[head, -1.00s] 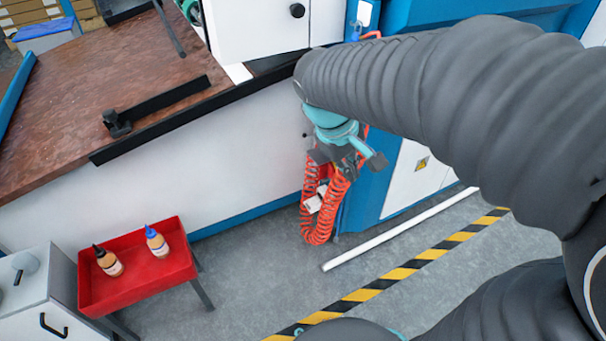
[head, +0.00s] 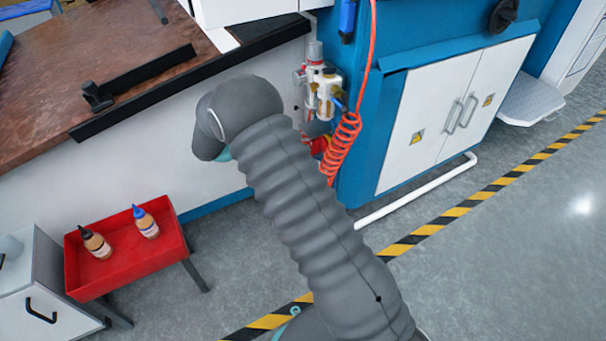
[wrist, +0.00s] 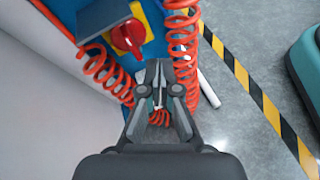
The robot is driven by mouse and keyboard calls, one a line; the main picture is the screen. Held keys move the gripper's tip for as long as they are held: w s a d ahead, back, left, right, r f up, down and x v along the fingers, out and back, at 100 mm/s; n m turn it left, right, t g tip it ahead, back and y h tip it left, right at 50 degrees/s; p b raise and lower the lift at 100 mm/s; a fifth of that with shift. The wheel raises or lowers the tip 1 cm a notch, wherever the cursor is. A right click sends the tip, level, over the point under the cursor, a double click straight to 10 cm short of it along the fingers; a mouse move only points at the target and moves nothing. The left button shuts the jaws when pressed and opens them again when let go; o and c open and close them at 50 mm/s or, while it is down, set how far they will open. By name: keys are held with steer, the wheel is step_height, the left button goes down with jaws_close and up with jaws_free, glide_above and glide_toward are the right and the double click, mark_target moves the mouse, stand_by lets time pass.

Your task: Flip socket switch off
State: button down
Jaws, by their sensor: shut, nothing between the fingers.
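The switch shows in the wrist view as a red rotary knob (wrist: 128,36) on a yellow plate on a blue box. It sits just up and left of my gripper (wrist: 158,68). My gripper is shut and empty, its fingers apart from the knob in the picture. In the head view, a bit of red (head: 318,146) shows beside the coiled hose, behind my arm, and I cannot tell if it is the knob. My gripper is hidden behind my arm there.
Orange-red coiled hose (wrist: 183,55) hangs close on both sides of my fingers; it also shows in the head view (head: 342,145). An air-regulator unit (head: 322,85) is above it. A red tray table (head: 120,255) with two bottles stands left. The floor right is open.

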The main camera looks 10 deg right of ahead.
steer(key=w+a+f+n+t+h+b, duration=0.1)
steer(key=a+f+n+t+h, duration=0.15)
steer(key=f, duration=0.55)
steer(key=w+a+f+n+t+h, duration=0.1)
steer(key=w+a+f+n+t, duration=0.2)
steer(key=f, duration=0.5)
steer(key=shift+g, duration=0.55)
steer(key=x, duration=1.2)
steer(key=shift+s+d+f, duration=0.2)
steer(key=shift+s, duration=0.2)
steer(key=shift+d+b, duration=0.1)
steer(key=shift+b, duration=0.3)
